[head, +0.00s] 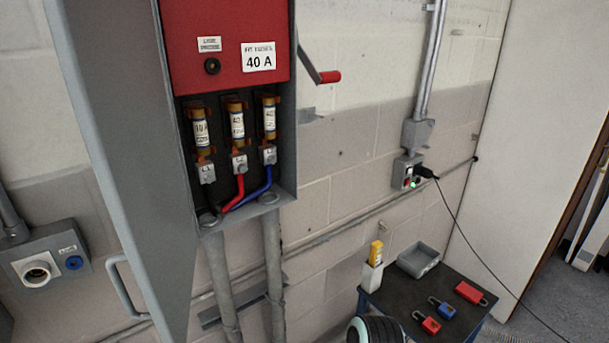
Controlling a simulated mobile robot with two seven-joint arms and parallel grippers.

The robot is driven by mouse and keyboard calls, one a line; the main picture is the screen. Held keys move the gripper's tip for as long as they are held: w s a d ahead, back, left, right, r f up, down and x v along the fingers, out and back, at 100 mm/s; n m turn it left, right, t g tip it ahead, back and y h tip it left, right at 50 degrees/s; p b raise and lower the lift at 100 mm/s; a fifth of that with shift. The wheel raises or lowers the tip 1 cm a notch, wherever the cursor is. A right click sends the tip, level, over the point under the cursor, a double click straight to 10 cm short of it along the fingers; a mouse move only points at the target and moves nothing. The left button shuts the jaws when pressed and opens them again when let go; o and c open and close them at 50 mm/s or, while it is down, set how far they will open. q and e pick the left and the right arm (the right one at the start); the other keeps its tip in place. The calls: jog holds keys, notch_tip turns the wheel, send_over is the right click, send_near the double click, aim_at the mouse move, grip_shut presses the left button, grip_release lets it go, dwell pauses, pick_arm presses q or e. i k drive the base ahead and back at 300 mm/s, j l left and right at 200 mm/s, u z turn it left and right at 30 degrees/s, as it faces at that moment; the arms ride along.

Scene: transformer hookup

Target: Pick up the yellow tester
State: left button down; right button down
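The yellow tester (376,252) stands upright in a white holder (371,277) at the back left corner of a small dark table (398,297), low in the head view. Its yellow upper part shows above the holder; its lower part is hidden inside. Neither of my grippers is in view, and nothing is seen touching the tester.
A grey tray (418,260) sits right of the holder. Red and blue padlocks (442,308) and a red block-like item (470,292) lie on the table. An open fuse cabinet (225,70) with its door (130,130) swung out is at left. A black cable hangs right of the table.

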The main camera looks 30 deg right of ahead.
aim_at(377, 246)
jog(key=z, duration=1.55)
